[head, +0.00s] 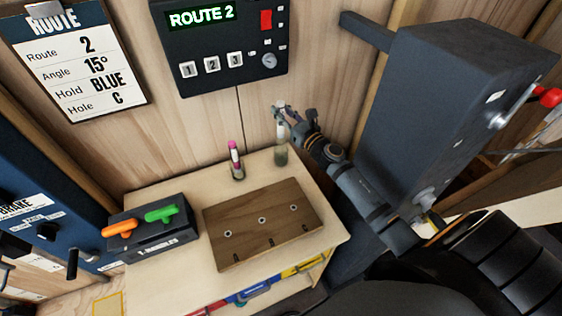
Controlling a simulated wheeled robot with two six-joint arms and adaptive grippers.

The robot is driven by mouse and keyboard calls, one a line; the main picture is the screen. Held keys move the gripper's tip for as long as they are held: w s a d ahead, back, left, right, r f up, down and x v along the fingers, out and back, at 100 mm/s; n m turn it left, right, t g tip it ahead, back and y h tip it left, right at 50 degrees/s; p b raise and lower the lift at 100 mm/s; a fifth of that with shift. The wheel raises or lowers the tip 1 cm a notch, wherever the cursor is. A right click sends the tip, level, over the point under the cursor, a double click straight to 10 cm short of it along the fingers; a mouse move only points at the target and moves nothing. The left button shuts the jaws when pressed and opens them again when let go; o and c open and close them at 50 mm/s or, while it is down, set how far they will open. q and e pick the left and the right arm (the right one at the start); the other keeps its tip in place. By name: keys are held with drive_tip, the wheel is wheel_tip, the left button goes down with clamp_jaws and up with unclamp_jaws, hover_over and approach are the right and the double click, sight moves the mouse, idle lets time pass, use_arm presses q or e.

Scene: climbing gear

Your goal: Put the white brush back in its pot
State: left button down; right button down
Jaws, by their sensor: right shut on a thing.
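My right gripper (282,113) is above the back right of the small wooden table. I cannot tell how far the brush is inside the pot. A second clear pot (238,173) stands to the left, with a pink and white brush (233,152) upright in it. My left gripper is not in view.
A wooden board with holes (262,222) lies on the table (185,285). A dark box (152,240) with orange and green handles sits at the left. A "ROUTE 2" panel (222,45) and a route card (82,58) hang behind. A large dark grey box (440,100) stands at the right.

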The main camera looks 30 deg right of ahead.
sight(283, 137)
drive_tip(key=shift+f, duration=0.2)
wheel_tip(283, 137, down, 5)
drive_tip(key=b, duration=0.4)
drive_tip(key=shift+f+b, duration=0.2)
drive_tip(key=shift+b, duration=0.1)
drive_tip(key=shift+f, duration=0.35)
wheel_tip(283, 137, down, 3)
drive_tip(key=shift+f+b, duration=0.1)
drive_tip(key=shift+b, duration=1)
drive_tip(key=shift+f, duration=0.25)
drive_tip(key=shift+f, duration=0.1)
drive_tip(key=c, duration=1.2)
unclamp_jaws()
